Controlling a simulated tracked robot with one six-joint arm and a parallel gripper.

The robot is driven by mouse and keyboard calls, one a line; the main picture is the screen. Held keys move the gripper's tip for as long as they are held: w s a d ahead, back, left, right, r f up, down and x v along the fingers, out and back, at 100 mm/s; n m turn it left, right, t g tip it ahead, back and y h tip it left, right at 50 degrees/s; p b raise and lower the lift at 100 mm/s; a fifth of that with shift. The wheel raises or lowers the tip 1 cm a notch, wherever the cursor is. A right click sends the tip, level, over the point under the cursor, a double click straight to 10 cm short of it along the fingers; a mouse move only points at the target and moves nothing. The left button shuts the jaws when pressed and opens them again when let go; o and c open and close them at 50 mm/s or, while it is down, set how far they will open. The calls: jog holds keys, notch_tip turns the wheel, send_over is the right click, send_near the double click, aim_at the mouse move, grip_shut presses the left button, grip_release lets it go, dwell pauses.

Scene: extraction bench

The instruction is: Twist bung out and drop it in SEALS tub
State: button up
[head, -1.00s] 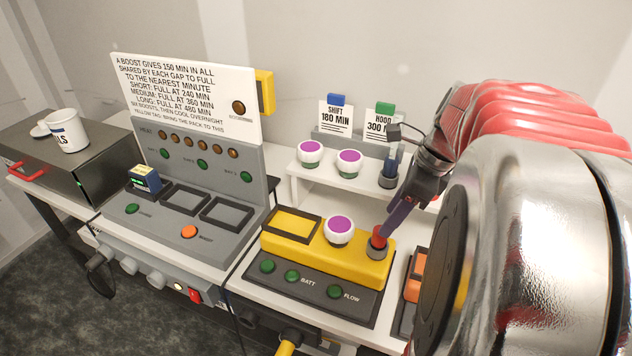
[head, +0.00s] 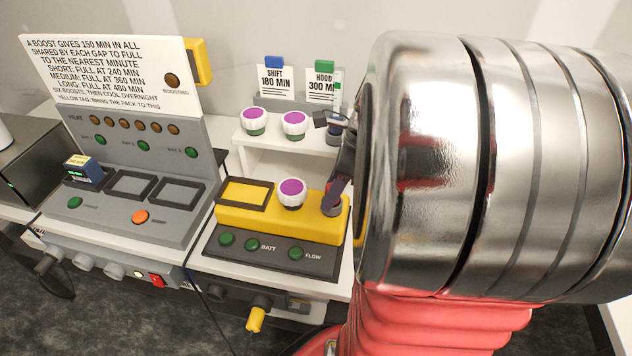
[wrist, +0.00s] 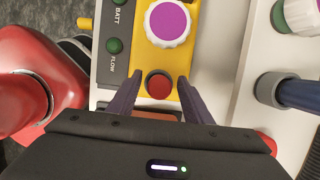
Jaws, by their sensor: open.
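The red bung (wrist: 158,86) sits upright in the end of the yellow block (head: 270,220), seen from above in the wrist view. My gripper (wrist: 152,80) is open, with one dark purple finger on each side of the bung. A gap shows between the bung and the fingers. In the head view my gripper (head: 335,198) is at the right end of the yellow block, and its fingers largely hide the bung. A sliver of a white tub (head: 4,135) shows at the left edge, its label out of view.
A white-and-purple knob (head: 292,193) stands on the yellow block close to the bung. A white shelf (head: 285,162) behind holds two similar knobs and a blue-topped item. A grey charger panel (head: 130,215) stands to the left. My arm hides the right side.

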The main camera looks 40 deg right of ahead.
jog(key=m+h, duration=0.1)
jog(key=m, duration=0.4)
jog(key=shift+t, duration=0.4)
jog(key=shift+m+h, duration=0.9)
jog(key=shift+m, duration=1.8)
jog(key=shift+c, duration=0.6)
grip_shut()
jog(key=shift+n, duration=0.3)
